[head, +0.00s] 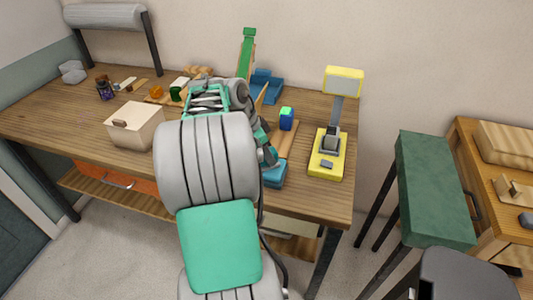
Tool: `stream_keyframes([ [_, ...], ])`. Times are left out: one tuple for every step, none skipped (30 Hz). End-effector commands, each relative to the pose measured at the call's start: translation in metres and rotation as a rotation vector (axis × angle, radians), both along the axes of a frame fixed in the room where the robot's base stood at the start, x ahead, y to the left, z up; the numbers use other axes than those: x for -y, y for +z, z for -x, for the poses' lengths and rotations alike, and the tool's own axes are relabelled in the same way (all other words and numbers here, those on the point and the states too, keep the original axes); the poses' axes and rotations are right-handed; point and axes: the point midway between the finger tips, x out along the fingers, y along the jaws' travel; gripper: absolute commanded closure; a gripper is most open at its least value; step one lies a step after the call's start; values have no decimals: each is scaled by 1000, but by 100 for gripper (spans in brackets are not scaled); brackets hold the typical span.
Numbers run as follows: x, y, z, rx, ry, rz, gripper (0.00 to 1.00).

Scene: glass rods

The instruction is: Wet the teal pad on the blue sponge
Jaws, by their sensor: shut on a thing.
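My arm covers the middle of the worktable in the head view. My gripper (267,156) is partly seen at the arm's far end, low over the table's right half. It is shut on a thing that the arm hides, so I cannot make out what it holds. A blue block with a bright green top (286,122) stands upright just right of the gripper, on a wooden board (286,142). A blue tray-like piece (273,177) shows below the gripper, partly hidden. I cannot tell the teal pad or the blue sponge for certain.
A yellow device (327,162) with a raised head stands right of the board. A cream box (134,125) and several small items are on the table's (60,125) left. A blue tray (265,85) and a tall green-topped piece (246,52) stand behind. A green bench (432,185) is right.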

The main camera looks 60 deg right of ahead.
Motion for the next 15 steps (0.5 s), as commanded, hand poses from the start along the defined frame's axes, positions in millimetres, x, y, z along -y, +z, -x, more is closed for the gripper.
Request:
stream_keyframes([
  [0, -1, 0, 0, 0, 0, 96],
  [0, -1, 0, 0, 0, 0, 96],
  [0, -2, 0, 0, 0, 0, 96],
  [0, -2, 0, 0, 0, 0, 96],
  [0, -3, 0, 0, 0, 0, 96],
  [0, -3, 0, 0, 0, 0, 96],
  [0, -3, 0, 0, 0, 0, 96],
  [0, -4, 0, 0, 0, 0, 96],
  [0, -4, 0, 0, 0, 0, 96],
  [0, -5, 0, 0, 0, 0, 96],
  [0, -5, 0, 0, 0, 0, 96],
  [0, -6, 0, 0, 0, 0, 96],
  [0, -6, 0, 0, 0, 0, 96],
  [0, -6, 0, 0, 0, 0, 96],
  [0, -7, 0, 0, 0, 0, 96],
])
